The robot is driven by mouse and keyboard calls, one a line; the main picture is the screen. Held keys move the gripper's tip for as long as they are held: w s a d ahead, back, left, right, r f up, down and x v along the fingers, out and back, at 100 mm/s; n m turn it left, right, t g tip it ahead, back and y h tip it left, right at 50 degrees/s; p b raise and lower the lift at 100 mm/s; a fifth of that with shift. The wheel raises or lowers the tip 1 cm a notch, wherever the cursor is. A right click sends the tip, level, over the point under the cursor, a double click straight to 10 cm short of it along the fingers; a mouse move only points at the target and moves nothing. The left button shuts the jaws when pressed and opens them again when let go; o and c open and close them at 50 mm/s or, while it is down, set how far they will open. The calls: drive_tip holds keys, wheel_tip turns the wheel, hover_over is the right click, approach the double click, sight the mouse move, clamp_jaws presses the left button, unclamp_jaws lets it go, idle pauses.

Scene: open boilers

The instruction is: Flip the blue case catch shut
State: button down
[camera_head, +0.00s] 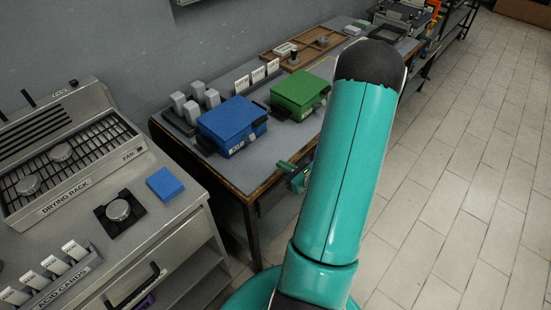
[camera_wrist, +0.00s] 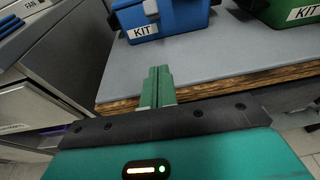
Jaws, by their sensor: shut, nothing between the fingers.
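The blue case (camera_head: 232,120) stands with its lid down on the grey bench. Its front, with a white KIT label (camera_wrist: 142,31), shows at the top of the wrist view (camera_wrist: 178,18). A small grey piece (camera_wrist: 150,9) on the front, above the label, looks like the catch; I cannot tell its exact position. My gripper (camera_wrist: 159,71) has its green fingers together and empty, pointing at the case front from over the bench edge, apart from the case. In the head view the gripper (camera_head: 287,166) shows beside my teal arm, in front of the bench.
A green case (camera_head: 300,90) with its own KIT label stands right of the blue one. Grey blocks (camera_head: 195,106) stand behind. The bench's wooden edge (camera_wrist: 220,89) lies below my fingers. A steel unit with a drying rack (camera_head: 65,165) is at left; open floor is at right.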

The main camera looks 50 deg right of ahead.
sight(266, 164)
drive_tip(key=x, duration=0.8)
drive_tip(key=shift+w+a, duration=0.1)
drive_tip(key=shift+w, duration=0.1)
drive_tip(key=w+r, duration=0.2)
drive_tip(key=r, duration=0.1)
drive_tip(key=shift+w+r, duration=0.1)
drive_tip(key=shift+r, duration=0.1)
